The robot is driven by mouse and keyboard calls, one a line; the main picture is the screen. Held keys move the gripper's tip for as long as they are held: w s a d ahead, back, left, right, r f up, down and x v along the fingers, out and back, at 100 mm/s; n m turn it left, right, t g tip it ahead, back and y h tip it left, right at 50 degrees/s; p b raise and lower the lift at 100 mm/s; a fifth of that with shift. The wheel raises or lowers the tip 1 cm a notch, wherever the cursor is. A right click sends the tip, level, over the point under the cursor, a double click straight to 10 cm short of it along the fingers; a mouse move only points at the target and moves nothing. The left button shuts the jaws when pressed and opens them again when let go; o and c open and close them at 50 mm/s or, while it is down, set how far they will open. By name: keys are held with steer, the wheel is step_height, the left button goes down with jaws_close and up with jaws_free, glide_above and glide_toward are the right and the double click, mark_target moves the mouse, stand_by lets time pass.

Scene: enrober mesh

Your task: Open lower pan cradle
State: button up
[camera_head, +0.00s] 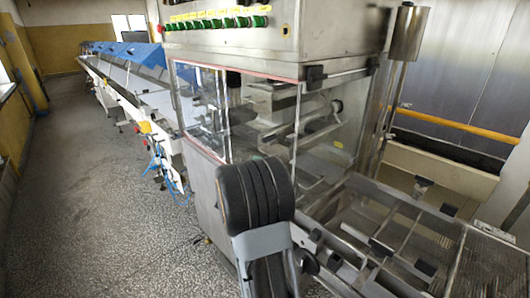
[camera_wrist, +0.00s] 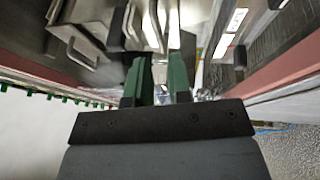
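The enrober (camera_head: 215,205) is a steel machine with clear guard panels in the middle of the head view. Inside, steel plates, bars and shelf-like parts (camera_head: 310,130) show through the panel; I cannot tell which is the lower pan cradle. In the wrist view a steel box-like part with bent handles (camera_wrist: 85,40) lies up and left of my gripper. My gripper (camera_wrist: 160,84) shows two green fingers apart, with nothing seen between them. It is not touching anything visible. In the head view my gripper cannot be made out; my dark arm covers part of the machine's front.
Reddish panel edges run along both sides of the wrist view (camera_wrist: 285,80). A row of green knobs (camera_head: 225,22) lines the upper housing. An open steel frame with crossbars (camera_head: 390,235) extends at lower right. A long conveyor (camera_head: 125,75) runs back left, beside clear speckled floor (camera_head: 90,200).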

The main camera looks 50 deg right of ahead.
steer(key=p+x, duration=0.1)
steer(key=x, duration=0.5)
steer(key=shift+w+d, duration=0.1)
steer(key=shift+d, duration=0.25)
steer(key=shift+c, duration=0.3)
jaws_close()
